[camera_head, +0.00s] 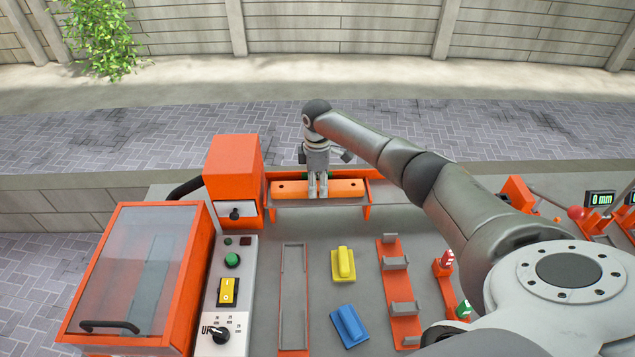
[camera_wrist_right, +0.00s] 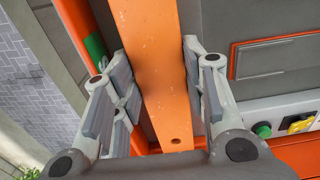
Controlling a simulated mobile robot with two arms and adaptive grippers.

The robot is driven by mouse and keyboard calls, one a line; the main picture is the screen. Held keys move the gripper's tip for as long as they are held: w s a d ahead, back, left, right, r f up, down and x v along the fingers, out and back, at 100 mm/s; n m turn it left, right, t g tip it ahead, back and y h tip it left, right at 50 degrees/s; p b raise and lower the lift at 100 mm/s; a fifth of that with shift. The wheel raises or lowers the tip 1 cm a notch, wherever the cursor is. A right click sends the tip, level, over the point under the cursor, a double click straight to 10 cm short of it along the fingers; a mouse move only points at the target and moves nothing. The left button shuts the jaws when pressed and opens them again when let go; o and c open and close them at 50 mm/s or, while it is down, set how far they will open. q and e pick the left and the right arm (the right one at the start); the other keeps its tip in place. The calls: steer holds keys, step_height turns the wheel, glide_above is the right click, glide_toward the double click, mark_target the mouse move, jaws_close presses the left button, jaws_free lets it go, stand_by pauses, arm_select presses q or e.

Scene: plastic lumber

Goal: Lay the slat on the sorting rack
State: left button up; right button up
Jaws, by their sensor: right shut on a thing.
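The orange slat (camera_head: 345,188) lies crosswise at the back of the bench, at a red-orange rack frame (camera_head: 375,174). My left gripper is not in view.
An orange machine with a clear lid (camera_head: 150,250) stands at left, beside a control panel (camera_head: 232,300). Yellow (camera_head: 344,262) and blue (camera_head: 348,325) blocks, a red strip with grey brackets (camera_head: 405,325) and a long red-edged recess (camera_head: 293,300) occupy the bench front. Displays stand at right.

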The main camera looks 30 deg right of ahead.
steer(key=shift+f, duration=0.1)
steer(key=o, duration=1.3)
step_height(320, 180, up, 12)
steer(key=shift+a+r, duration=0.1)
steer(key=shift+s, duration=0.1)
